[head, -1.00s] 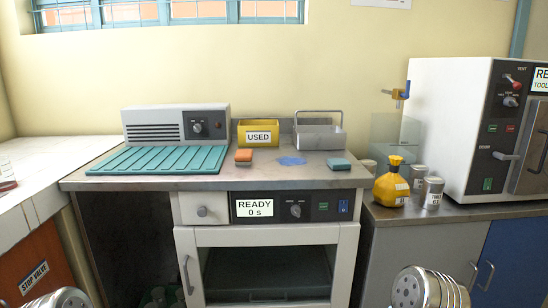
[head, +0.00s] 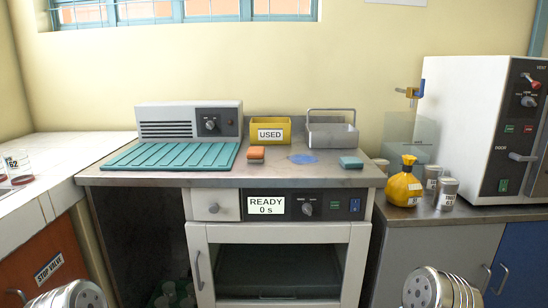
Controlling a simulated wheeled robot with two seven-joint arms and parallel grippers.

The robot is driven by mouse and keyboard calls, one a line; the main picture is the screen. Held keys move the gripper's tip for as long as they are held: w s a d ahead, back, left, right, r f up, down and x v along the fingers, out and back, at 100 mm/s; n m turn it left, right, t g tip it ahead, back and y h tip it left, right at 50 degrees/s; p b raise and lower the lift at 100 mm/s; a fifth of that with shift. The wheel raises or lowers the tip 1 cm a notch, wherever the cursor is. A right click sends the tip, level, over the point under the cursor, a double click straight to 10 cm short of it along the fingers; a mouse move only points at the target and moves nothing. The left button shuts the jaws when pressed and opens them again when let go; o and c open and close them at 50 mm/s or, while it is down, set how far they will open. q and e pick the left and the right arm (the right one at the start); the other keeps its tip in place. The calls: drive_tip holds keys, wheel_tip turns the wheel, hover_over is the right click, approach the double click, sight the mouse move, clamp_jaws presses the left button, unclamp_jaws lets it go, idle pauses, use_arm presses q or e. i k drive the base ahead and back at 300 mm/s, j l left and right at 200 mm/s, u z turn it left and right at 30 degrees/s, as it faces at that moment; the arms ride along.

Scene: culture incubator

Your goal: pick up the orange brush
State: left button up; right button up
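The orange brush (head: 256,153) is a small block with an orange top, lying on the metal counter (head: 210,179). It sits just right of the teal ribbed mat and in front of the yellow bin marked USED (head: 270,134). Nothing touches it from above. Only metallic rounded parts of my arms show at the bottom left and bottom right edges of the head view. Neither gripper's fingers can be seen, and both are well away from the brush.
A teal block (head: 351,162) and a flat blue patch (head: 303,159) lie to the brush's right. A metal caddy (head: 332,137) stands behind them. A grey machine (head: 188,122) stands behind the teal mat (head: 170,156). A yellow bottle (head: 399,188) stands further right.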

sight(255, 154)
drive_tip(key=i+l, duration=0.15)
drive_tip(key=l, duration=0.2)
drive_tip(key=i+l, duration=0.15)
drive_tip(key=l, duration=0.15)
drive_tip(key=i+l, duration=0.1)
drive_tip(key=l, duration=0.25)
drive_tip(key=i+l+u, duration=0.1)
drive_tip(key=l, duration=0.2)
drive_tip(key=i+l, duration=0.2)
drive_tip(key=l, duration=0.15)
